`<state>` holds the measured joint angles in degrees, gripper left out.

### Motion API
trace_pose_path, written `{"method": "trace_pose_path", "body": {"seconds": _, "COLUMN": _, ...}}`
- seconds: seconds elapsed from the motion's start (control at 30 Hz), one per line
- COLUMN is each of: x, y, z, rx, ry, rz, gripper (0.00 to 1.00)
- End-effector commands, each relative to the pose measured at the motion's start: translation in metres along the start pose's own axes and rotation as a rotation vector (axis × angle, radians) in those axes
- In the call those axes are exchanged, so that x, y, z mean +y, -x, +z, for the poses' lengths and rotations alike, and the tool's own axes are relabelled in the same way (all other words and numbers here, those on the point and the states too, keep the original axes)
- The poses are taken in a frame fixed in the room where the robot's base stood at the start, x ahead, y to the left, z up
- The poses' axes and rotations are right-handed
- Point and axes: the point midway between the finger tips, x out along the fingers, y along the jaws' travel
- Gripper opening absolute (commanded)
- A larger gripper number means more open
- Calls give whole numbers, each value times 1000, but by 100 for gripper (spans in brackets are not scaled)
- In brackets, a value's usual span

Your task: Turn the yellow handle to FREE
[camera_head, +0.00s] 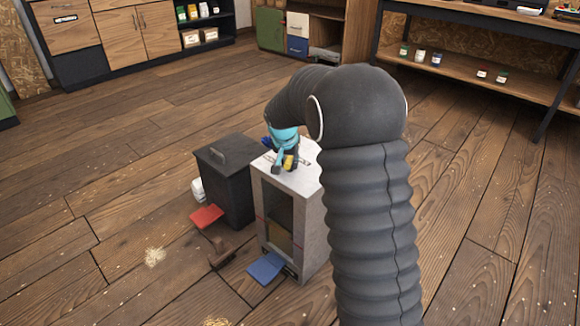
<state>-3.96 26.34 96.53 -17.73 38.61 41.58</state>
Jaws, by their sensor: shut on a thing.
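A pale grey upright box (304,235) with a dark front window stands on the floor in the middle. The yellow handle (289,161) shows as a small patch on top of this box. My gripper (283,164), turquoise and black, points down at the box top and is shut on the yellow handle. The fingers hide most of the handle. Markings (268,157) on the box top are too small to read, so I cannot tell which way the handle points.
A black bin (228,180) with a lid handle stands just left of the box. A red flap (206,216), a blue flap (265,268) and a brown object (223,251) are low in front. A shelf table (470,75) stands at the back right. Floor at left is mostly free.

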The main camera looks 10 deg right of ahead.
Motion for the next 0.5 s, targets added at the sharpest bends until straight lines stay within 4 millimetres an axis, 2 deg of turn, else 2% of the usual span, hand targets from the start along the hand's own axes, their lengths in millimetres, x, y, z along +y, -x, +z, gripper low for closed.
{"method": "trace_pose_path", "body": {"seconds": 0.03, "x": -1, "y": -4, "z": 1, "rx": 3, "ry": -38, "rz": 16, "gripper": 0}}
{"method": "trace_pose_path", "body": {"seconds": 0.5, "x": -2, "y": -1, "z": 1, "rx": 0, "ry": -428, "rz": 176, "gripper": 0}}
